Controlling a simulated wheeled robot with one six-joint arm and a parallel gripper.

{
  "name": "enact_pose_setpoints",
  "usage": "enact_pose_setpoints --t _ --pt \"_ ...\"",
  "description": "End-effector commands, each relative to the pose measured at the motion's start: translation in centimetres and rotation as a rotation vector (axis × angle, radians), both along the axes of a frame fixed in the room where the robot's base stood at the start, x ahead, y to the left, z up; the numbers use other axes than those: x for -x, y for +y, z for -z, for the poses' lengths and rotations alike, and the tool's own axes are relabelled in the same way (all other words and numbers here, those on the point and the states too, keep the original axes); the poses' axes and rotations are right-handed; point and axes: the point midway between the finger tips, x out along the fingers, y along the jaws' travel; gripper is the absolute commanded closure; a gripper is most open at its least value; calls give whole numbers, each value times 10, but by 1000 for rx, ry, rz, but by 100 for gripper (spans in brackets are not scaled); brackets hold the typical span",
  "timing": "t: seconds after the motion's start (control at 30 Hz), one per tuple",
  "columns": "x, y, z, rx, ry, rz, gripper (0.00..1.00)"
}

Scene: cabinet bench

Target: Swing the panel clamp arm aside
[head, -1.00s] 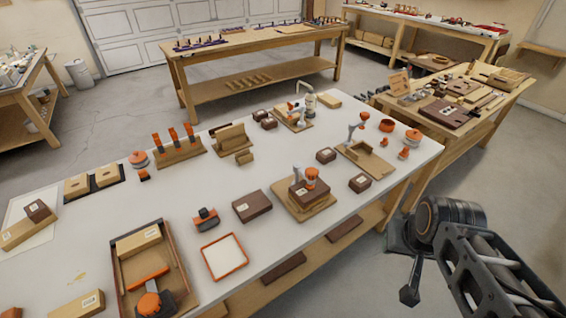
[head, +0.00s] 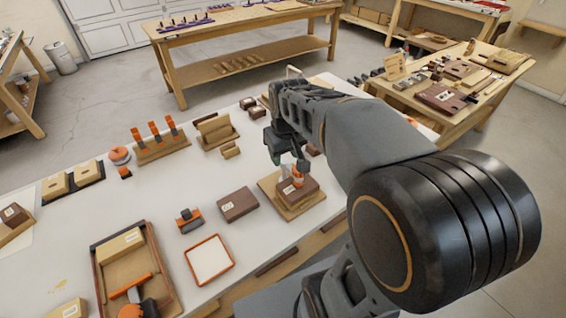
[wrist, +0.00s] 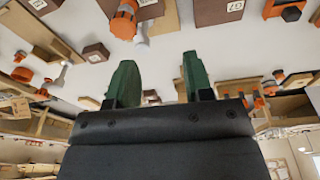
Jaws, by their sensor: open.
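The panel clamp (head: 298,175) stands on a wooden base (head: 272,192) near the bench's front right. Its orange-tipped arm lies over a dark brown block (head: 311,189). My gripper (head: 275,157) is above the bench, behind and left of the clamp in the head view, and my arm reaches over the bench's right side. In the wrist view my gripper (wrist: 159,68) shows two green fingers spread apart with nothing between them. An orange and white clamp part (wrist: 124,20) shows at the top there, beyond the fingers. Whether the gripper touches the clamp is not visible; they look apart.
A dark brown block (head: 238,204), an orange-rimmed tray (head: 209,260) and a small orange and black tool (head: 188,220) lie left of the clamp. A rack with orange-handled tools (head: 160,143) stands behind. My arm hides the bench's right part. White bench top (head: 160,205) is clear between items.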

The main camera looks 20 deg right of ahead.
Motion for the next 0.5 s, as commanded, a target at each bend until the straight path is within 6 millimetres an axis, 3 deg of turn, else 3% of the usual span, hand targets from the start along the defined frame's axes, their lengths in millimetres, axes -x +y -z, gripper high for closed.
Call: enact_pose_setpoints --t 0.03,0.2,0.5 --pt "-16 -10 -2 1 31 -12 53" --pt "-53 -35 1 -3 104 -65 53" --pt "-74 -55 23 -11 151 -98 53"
